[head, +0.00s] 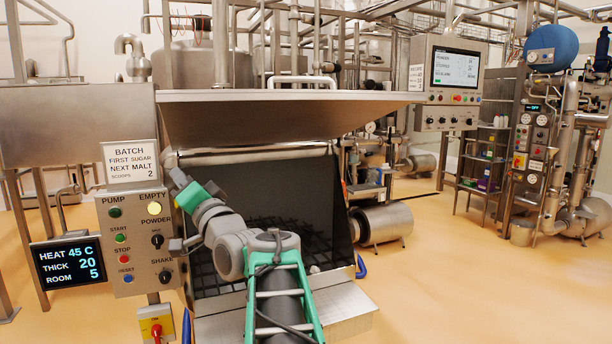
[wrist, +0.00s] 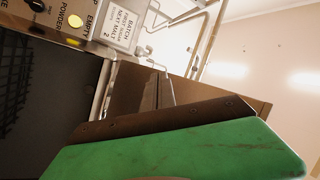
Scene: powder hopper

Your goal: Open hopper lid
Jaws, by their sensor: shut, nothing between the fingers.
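The hopper lid (head: 290,118) is a wide steel panel in the head view. It is raised and tilted above the hopper, with a bar handle (head: 301,80) along its upper edge. Below it the dark hopper mouth (head: 300,195) is uncovered, and a black grid shows inside. My gripper (head: 177,181) is shut and empty at the hopper's left edge, beside the control box and below the lid's left end. In the wrist view a green part of my gripper fills the bottom. My arm hides part of the hopper's front and grid.
The control box (head: 140,240) with buttons and a lit yellow lamp stands close left of my gripper. A batch sign (head: 131,162) sits above it and a black display (head: 68,262) at its lower left. A screen panel (head: 447,85) hangs right of the lid.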

